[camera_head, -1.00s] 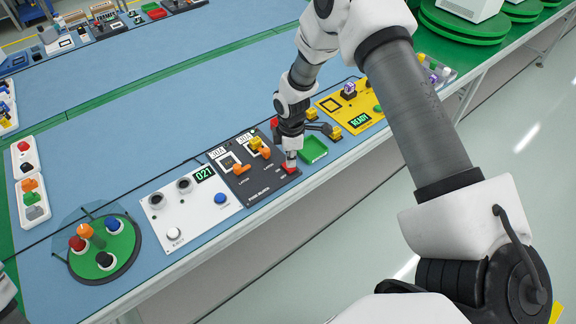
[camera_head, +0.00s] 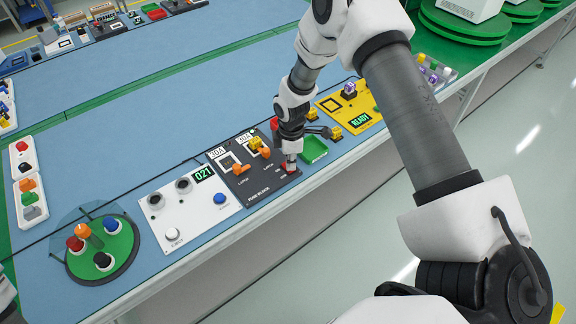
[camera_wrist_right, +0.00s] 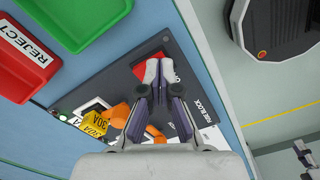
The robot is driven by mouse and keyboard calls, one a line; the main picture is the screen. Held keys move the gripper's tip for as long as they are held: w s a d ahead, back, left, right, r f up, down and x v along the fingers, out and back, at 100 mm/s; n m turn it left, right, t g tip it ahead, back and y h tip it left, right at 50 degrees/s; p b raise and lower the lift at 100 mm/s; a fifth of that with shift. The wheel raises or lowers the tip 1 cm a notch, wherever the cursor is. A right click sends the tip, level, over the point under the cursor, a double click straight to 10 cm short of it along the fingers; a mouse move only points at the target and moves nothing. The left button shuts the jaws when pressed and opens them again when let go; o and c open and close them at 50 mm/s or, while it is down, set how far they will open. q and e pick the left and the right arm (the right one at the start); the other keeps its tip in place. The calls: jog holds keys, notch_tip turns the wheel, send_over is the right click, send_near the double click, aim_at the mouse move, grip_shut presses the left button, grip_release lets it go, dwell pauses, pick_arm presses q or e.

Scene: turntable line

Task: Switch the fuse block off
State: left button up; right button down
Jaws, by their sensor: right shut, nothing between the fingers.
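The fuse block (camera_head: 262,186) is a dark panel near the table's front edge. It carries two orange levers (camera_head: 241,169), a yellow 30A fuse (camera_head: 255,144) and a red switch (camera_head: 284,167) at its right end. My right gripper (camera_head: 290,171) is shut and empty, pointing down at the red switch and partly covering it. In the right wrist view, the closed fingertips (camera_wrist_right: 158,64) are over or against the red switch (camera_wrist_right: 168,70); I cannot tell how firmly they touch. The switch's position is hidden. My left gripper is not in view.
A white panel (camera_head: 208,209) reading 021 stands left of the block. A green tray (camera_head: 314,149) is close to the right of the gripper, with a yellow READY panel (camera_head: 369,101) beyond. A red REJECT tray (camera_wrist_right: 25,65) shows in the wrist view. A green turntable (camera_head: 122,243) holds several knobs.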

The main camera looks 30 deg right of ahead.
jog(key=shift+f, duration=0.1)
notch_tip(320, 180, up, 7)
jog(key=p, duration=0.5)
jog(key=shift+p, duration=0.3)
jog(key=shift+f, duration=0.1)
